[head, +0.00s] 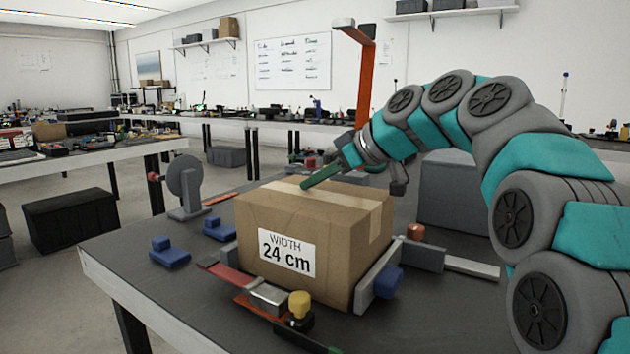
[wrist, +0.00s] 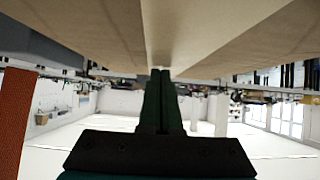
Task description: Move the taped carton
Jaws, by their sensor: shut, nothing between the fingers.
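The taped carton (head: 300,240) is a brown cardboard box with a pale tape strip along its top and a white label reading "WIDTH 24 cm". It sits upright on the dark workbench. My gripper (head: 306,185) comes in from the right, its green fingers shut and empty, tips at the top of the carton. I cannot tell whether they touch it. In the wrist view the shut fingers (wrist: 160,74) point at the carton's taped face (wrist: 185,30), which fills the top of the picture.
Around the carton are grey blocks (head: 421,255) with a blue knob (head: 388,282), a red strip with a metal block and yellow knob (head: 300,304), and blue pieces (head: 170,254). A grey disc stand (head: 186,185) is at left. An orange post (head: 366,90) rises behind.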

